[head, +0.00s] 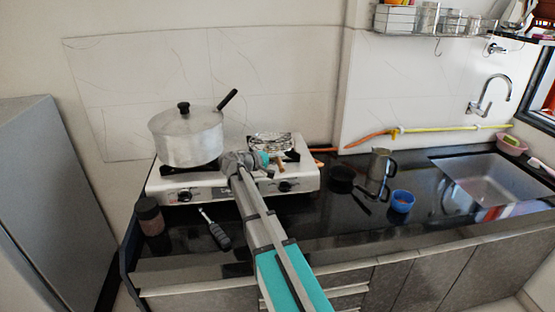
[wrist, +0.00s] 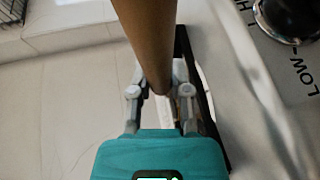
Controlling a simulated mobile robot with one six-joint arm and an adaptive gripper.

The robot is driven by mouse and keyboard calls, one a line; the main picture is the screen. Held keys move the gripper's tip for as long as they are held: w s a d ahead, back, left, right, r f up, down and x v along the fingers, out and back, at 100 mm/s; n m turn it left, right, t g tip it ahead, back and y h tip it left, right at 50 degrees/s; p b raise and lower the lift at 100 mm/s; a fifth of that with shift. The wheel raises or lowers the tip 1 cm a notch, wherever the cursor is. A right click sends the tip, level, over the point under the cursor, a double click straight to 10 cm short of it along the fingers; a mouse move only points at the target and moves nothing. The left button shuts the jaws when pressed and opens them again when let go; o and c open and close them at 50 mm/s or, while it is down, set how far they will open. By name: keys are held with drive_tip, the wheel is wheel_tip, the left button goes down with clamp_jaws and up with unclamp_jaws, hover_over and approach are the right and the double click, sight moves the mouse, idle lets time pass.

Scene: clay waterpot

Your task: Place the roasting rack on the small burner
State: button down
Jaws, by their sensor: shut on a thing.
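The roasting rack has a silver wire top (head: 270,142) and a brown wooden handle, which fills the upper middle of the wrist view (wrist: 148,40). My gripper (head: 262,160) is shut on the handle; in the wrist view its grey fingers (wrist: 160,90) sit on either side of it. The rack's top is over the right side of the white gas stove (head: 308,172). The right burner, which seems to be the small one, is mostly hidden beneath it, with a dark pan support (head: 291,156) showing. I cannot tell whether the rack touches the support.
A lidded metal pot (head: 186,138) stands on the left burner. A steel jug (head: 380,165), black bowl (head: 341,179) and blue bowl (head: 402,201) stand right, before the sink (head: 490,185).

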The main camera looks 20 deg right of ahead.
idle(0.4)
drive_tip(key=c, duration=0.5)
unclamp_jaws()
